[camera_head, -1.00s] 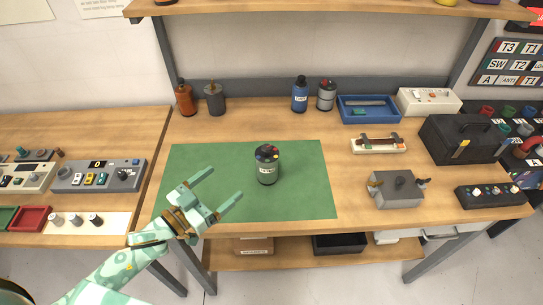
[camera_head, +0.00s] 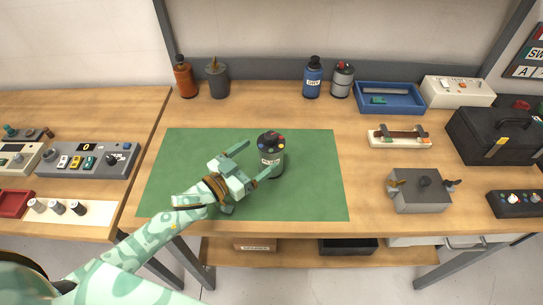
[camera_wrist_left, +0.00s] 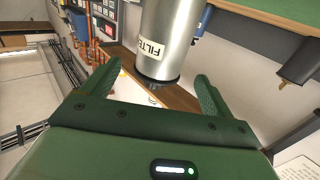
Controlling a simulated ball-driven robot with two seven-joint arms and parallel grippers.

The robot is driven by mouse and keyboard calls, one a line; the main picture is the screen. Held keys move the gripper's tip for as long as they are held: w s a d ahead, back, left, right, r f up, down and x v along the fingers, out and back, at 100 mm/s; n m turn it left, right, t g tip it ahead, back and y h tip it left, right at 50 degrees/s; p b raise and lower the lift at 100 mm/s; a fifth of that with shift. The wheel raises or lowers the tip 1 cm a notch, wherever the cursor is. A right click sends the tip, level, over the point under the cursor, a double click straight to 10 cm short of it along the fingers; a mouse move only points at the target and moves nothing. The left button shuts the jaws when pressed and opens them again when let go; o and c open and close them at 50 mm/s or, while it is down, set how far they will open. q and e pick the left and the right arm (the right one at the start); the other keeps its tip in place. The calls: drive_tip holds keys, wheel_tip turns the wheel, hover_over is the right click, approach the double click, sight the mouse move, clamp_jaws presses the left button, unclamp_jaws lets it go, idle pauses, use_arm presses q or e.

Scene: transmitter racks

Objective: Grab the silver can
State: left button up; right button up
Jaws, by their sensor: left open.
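The silver can (camera_head: 271,162), with a dark top bearing coloured dots, stands upright on the green mat (camera_head: 185,150). My left gripper (camera_head: 258,159) is open and close to the can's left side, one finger on the far side and one on the near side. In the left wrist view, the silver can (camera_wrist_left: 170,38) shows a pale label and a dark rim. It lies ahead between the spread fingers of the left gripper (camera_wrist_left: 154,82), which do not grip it. My right gripper is not in view.
An orange bottle (camera_head: 184,78), a dark grey bottle (camera_head: 217,80), a blue bottle (camera_head: 313,78) and a grey can (camera_head: 342,80) stand along the back. A blue tray (camera_head: 418,107) and a grey box (camera_head: 420,198) are at right. The mat around the can is clear.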

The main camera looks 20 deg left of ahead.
sight(276, 142)
use_arm(q)
drive_tip(key=x, duration=0.7)
drive_tip(key=shift+w+d+b, duration=0.2)
drive_tip(key=shift+w+b, duration=0.1)
drive_tip(key=shift+w, duration=0.05)
drive_tip(key=shift+s+r, duration=0.1)
drive_tip(key=c, duration=1.1)
drive_tip(key=shift+c, duration=1)
drive_tip(key=shift+r, duration=0.1)
